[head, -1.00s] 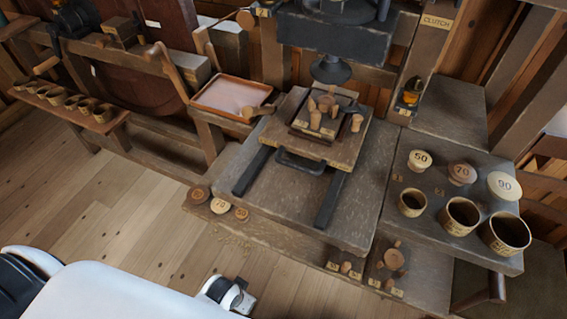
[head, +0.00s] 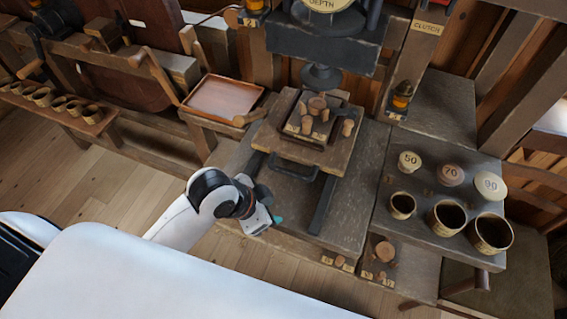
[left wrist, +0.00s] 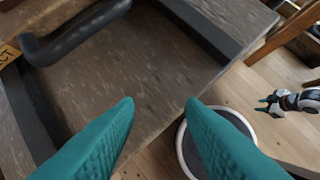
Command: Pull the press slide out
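The press slide (head: 312,142) is a wooden board on two dark rails under the press. It carries a dark square fixture (head: 318,118) with several small wooden pegs. Its dark bar handle (head: 296,168) faces the front and also shows at the upper left of the left wrist view (left wrist: 82,32). My left gripper (head: 277,215) is in front and left of the handle, near the bench's front edge. Its teal fingers (left wrist: 159,102) are apart with nothing between them, clear of the handle. My right gripper (left wrist: 268,104) shows small at the wrist view's right edge, its fingers apart.
Numbered cups (head: 446,217) and round lids (head: 451,175) stand on the right bench. A shallow tray (head: 222,97) is left of the press. Wooden pieces (head: 384,252) lie on the low front ledge. The bench top between the rails is clear.

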